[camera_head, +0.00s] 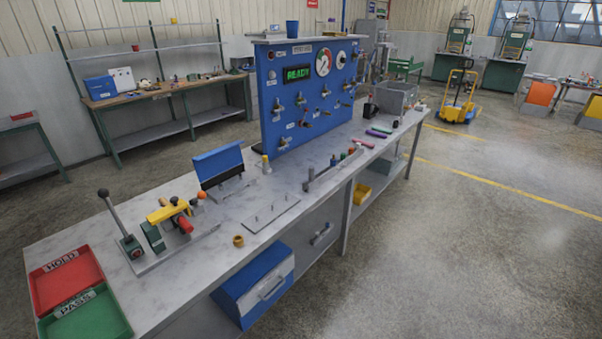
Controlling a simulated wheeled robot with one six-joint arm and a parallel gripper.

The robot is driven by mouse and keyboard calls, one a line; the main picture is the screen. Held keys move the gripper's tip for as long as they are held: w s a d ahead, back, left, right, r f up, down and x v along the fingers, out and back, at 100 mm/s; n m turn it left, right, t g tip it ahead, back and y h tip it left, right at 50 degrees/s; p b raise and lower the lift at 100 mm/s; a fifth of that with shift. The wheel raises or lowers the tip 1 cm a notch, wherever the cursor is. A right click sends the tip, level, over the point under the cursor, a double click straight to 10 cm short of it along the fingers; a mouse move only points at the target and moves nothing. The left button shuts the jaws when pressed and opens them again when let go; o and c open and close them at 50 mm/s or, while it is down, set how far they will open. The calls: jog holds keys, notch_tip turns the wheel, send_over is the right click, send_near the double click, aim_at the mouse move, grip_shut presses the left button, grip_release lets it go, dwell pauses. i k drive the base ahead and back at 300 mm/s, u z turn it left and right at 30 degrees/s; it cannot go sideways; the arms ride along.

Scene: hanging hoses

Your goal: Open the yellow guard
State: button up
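The yellow guard (163,213) is a small yellow piece on a bench fixture (178,250) at the left end of the workbench. It lies roughly level across the top of the fixture's dark green block (153,238). A red cylindrical part (185,224) shows just below its right end, and small dark and orange round parts sit behind it. I cannot tell the guard's hinge at this size. My gripper is not in view.
A lever with a black knob (103,193) rises left of the fixture. Red (66,294) and green (75,329) trays lie at the near left corner. A blue upright plate (218,163) and a blue test panel (273,130) stand farther back. Open floor lies right of the bench.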

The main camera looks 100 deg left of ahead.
aim_at(177, 205)
jog(key=u, duration=4.2)
jog(key=i, duration=1.65)
